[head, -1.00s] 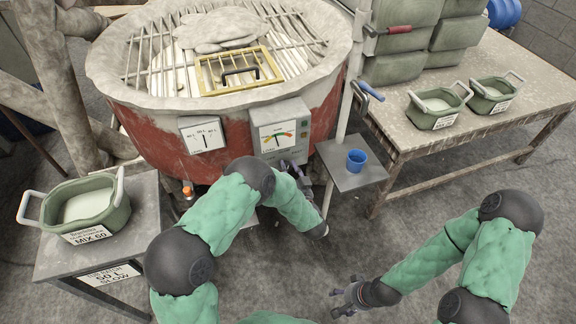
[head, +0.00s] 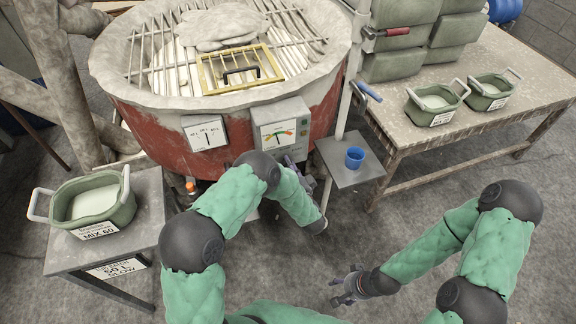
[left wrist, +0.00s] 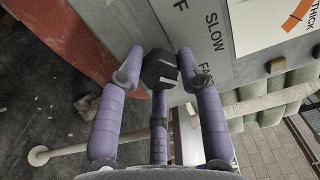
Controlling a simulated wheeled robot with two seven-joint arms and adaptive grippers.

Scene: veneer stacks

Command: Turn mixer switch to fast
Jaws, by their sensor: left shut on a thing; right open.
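The mixer (head: 150,115) is a red round tub with a grey control box (head: 282,128) carrying a coloured dial. In the left wrist view, the black mixer switch (left wrist: 160,68) sits on a grey panel (left wrist: 235,75) beside the printed words SLOW and FAST; FAST is partly covered by a finger. My left gripper (left wrist: 158,75) has its purple fingers around the switch and is shut on it. In the head view my left gripper (head: 294,168) is just below the control box, partly hidden. Exactly where the switch points is unclear. My right gripper (head: 346,286) is open and empty above the floor.
A small stand with a blue cup (head: 355,158) is right of the control box. A green tub (head: 95,205) sits on a side table at left. Two green tubs (head: 437,104) and stacked sacks stand on the right table (head: 420,138). The floor between is clear.

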